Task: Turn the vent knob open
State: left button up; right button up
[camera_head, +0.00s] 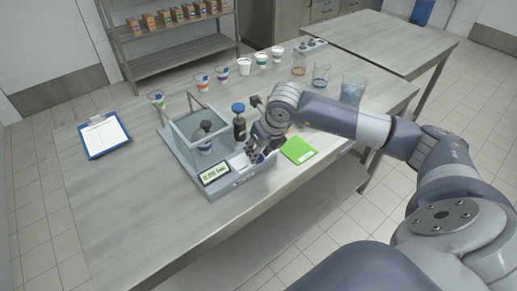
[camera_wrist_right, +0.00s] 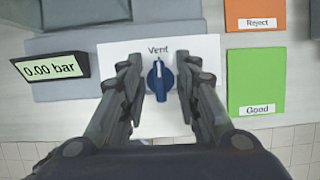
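The vent knob (camera_wrist_right: 159,82) is blue with a white pointer mark towards the printed word "Vent". It sits on a white label plate (camera_wrist_right: 203,46) on the grey base of the device. My right gripper (camera_wrist_right: 159,72) is open, with one finger on each side of the knob; small gaps seem to show between fingers and knob. In the head view my right gripper (camera_head: 255,154) points down over the device's front right corner and hides the knob. The display (camera_wrist_right: 51,68) reads 0.00 bar. My left gripper is not in view.
A clear-walled chamber (camera_head: 183,130) holding a cup (camera_head: 205,144) stands left of the gripper. A black post with a blue top (camera_head: 239,120) is close beside it. Green "Good" (camera_wrist_right: 256,80) and orange "Reject" (camera_wrist_right: 255,14) pads lie right. Cups and beakers line the table's back.

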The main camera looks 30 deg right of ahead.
jog(key=shift+r, duration=0.1)
jog(key=v, duration=1.2)
jog(key=shift+a, duration=0.1)
